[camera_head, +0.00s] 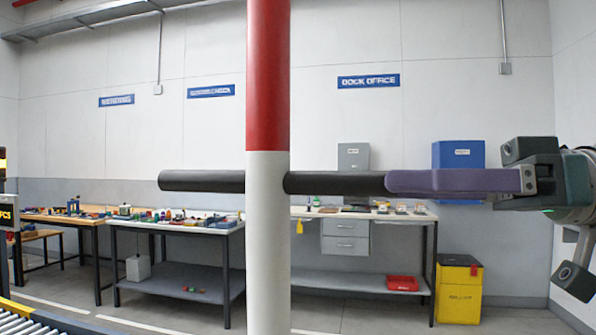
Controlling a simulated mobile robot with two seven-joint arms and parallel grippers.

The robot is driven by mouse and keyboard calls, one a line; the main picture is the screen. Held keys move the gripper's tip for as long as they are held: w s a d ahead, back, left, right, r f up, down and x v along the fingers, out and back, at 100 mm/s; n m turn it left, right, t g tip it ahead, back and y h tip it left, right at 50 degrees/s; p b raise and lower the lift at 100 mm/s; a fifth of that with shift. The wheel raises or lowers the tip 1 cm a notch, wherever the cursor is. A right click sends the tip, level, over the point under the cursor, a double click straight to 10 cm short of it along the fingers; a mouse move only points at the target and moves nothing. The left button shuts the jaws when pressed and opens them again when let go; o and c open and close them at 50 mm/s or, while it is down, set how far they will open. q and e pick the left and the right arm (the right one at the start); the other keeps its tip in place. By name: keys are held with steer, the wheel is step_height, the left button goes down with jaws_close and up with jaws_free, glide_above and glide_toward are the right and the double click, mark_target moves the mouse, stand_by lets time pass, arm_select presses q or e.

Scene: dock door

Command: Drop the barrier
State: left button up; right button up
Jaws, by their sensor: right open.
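The barrier pole (267,215) stands upright close in front of me, red above and white below; both its ends are out of the picture. A black bar (205,181) sticks out level on both sides of the pole at the white part's upper end. My right gripper (400,182) comes in from the right, open, with its purple finger pointing left along the bar. The finger overlaps the bar's right end in the picture; I cannot tell whether they touch. Its other finger is not clearly visible. My left gripper is out of view.
Behind stand workbenches with small parts (173,225) and a bench with grey drawers (345,237). A yellow bin (459,295) and a blue box (457,155) are at the right. A roller conveyor (35,320) shows at the lower left.

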mark_target(290, 183)
steer(key=p+x, duration=0.1)
steer(key=x, duration=0.5)
steer(key=shift+a+r+p, duration=0.15)
steer(key=shift+a+p, duration=0.05)
steer(key=shift+p, duration=0.2)
steer(key=shift+w+a, duration=0.25)
steer(key=shift+a, duration=0.4)
jaws_close()
stand_by(0.4)
